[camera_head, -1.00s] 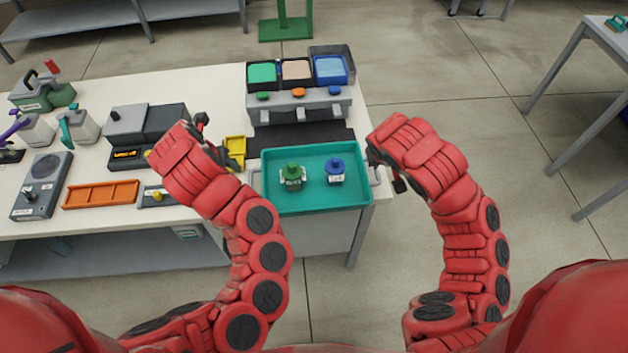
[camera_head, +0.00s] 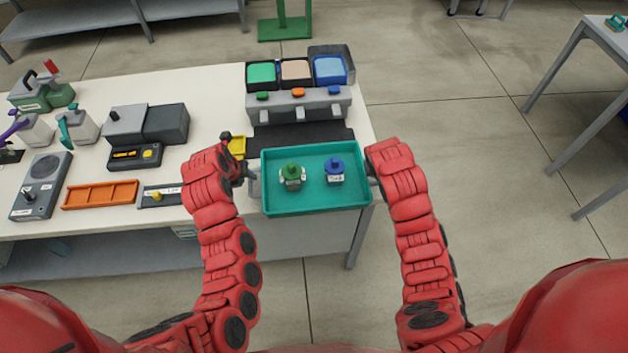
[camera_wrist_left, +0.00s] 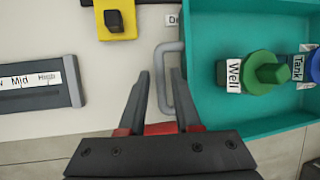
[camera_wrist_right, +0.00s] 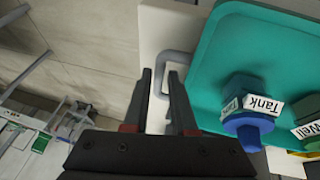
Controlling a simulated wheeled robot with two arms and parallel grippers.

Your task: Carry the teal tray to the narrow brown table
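The teal tray (camera_head: 320,205) sits at the front right edge of the white table. It holds a green-topped bottle (camera_head: 292,176) labelled Well and a blue-topped bottle (camera_head: 335,170) labelled Tank. A grey handle stands at each short end. My left gripper (camera_wrist_left: 160,72) is open, with its fingers on either side of the left handle (camera_wrist_left: 163,62). My right gripper (camera_wrist_right: 160,72) is open, with the right handle (camera_wrist_right: 162,62) between its fingers; in the head view its fingers are mostly hidden by my wrist. I cannot make out a narrow brown table.
The white table (camera_head: 215,90) also bears a three-bin dispenser (camera_head: 300,105), an orange rack (camera_head: 100,194), a slider panel (camera_head: 160,194) and a yellow part (camera_head: 237,146). A grey table (camera_head: 585,60) stands at the far right. Open floor (camera_head: 480,140) lies between.

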